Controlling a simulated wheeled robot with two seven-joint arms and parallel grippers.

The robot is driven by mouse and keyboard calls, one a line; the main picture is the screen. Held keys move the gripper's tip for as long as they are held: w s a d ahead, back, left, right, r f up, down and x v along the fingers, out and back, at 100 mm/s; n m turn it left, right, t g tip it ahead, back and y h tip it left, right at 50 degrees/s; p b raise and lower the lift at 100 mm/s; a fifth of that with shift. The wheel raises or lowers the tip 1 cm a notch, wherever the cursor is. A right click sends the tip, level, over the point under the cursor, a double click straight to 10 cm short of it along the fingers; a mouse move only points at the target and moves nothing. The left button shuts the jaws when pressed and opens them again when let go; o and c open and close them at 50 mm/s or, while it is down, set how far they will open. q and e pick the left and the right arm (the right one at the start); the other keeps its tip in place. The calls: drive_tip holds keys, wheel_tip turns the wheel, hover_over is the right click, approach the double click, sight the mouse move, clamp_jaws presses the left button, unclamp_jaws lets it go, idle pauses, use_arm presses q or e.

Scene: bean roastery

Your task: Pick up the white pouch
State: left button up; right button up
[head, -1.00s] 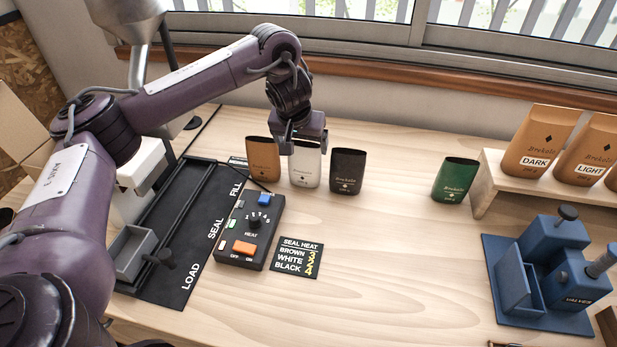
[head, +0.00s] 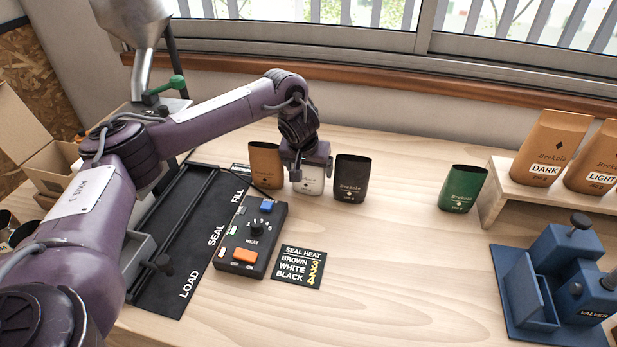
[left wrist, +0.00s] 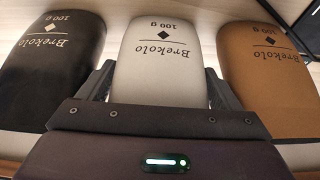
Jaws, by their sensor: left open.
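The white pouch (head: 313,186) stands on the table between a brown pouch (head: 264,163) and a black pouch (head: 350,177). My left gripper (head: 311,168) is in front of it and hides much of it in the head view. In the left wrist view the white pouch (left wrist: 158,62) lies between the two open fingers, with one finger at each side. Whether the fingers touch it I cannot tell. The black pouch (left wrist: 52,65) and the brown pouch (left wrist: 262,62) flank it there. My right gripper is in neither view.
The heat control box (head: 250,236) and the seal heat card (head: 299,267) lie in front of the pouches. A green pouch (head: 462,188) stands to the right, near a shelf (head: 492,192) and a blue valve press (head: 556,270). The middle of the table is clear.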

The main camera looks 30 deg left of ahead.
use_arm(q)
drive_tip(key=shift+c, duration=0.2)
drive_tip(key=c, duration=0.6)
drive_tip(key=shift+r, duration=0.1)
drive_tip(key=shift+c, duration=0.2)
